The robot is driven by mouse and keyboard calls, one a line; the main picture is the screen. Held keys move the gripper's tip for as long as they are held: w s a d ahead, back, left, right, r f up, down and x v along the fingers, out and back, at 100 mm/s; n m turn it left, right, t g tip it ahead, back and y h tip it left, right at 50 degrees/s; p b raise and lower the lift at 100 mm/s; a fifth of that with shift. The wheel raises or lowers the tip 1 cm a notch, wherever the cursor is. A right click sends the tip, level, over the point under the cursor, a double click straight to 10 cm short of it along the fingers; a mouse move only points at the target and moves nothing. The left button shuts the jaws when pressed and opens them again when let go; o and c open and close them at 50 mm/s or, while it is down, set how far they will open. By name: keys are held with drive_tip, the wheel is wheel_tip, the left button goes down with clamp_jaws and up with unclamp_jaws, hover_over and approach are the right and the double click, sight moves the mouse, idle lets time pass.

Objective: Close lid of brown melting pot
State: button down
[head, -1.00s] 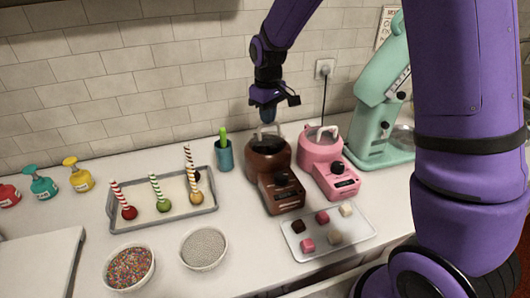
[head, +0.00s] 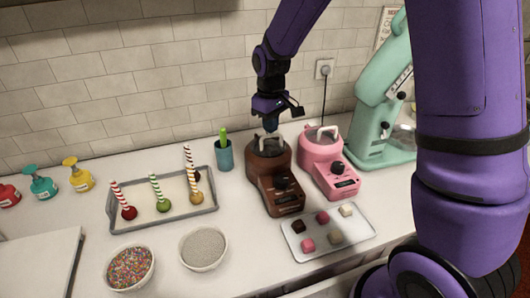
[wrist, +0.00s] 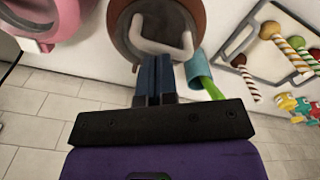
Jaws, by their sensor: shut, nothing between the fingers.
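The brown melting pot (head: 286,196) stands on the counter left of a pink one. Its dark lid, with a pale U-shaped handle (wrist: 160,45), is over the pot's round top. The lid looks nearly level in the head view, but I cannot tell if it is fully seated. My gripper (head: 271,130) points down just above the back of the lid. In the wrist view its fingers (wrist: 155,66) are together and empty, with the tips by the handle. I cannot tell whether they touch it.
The pink melting pot (head: 318,152) stands close on the right. A teal cup (head: 225,157) with a green tool stands left. A tray of chocolates (head: 361,234) lies in front. The cake-pop tray (head: 113,212) and bowls occupy the left front; the wall is close behind.

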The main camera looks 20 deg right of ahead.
drive_tip(key=shift+s+f, duration=0.1)
drive_tip(key=shift+s+f, duration=0.3)
drive_tip(key=shift+f, duration=0.25)
drive_tip(key=shift+r, duration=3.1)
drive_tip(key=s+d+r+m+t, duration=0.3)
drive_tip(key=s+d+r, duration=0.2)
drive_tip(key=s+r, duration=0.75)
drive_tip(key=s+d+r+m+t, duration=0.1)
drive_tip(key=s+r, duration=0.1)
drive_tip(key=s, duration=0.5)
drive_tip(key=s+d+r+m+t, duration=0.1)
drive_tip(key=s+d+m, duration=0.1)
drive_tip(key=s, duration=0.6)
drive_tip(key=shift+s+d+r, duration=0.2)
drive_tip(key=shift+s+r, duration=0.1)
drive_tip(key=shift+r, duration=0.1)
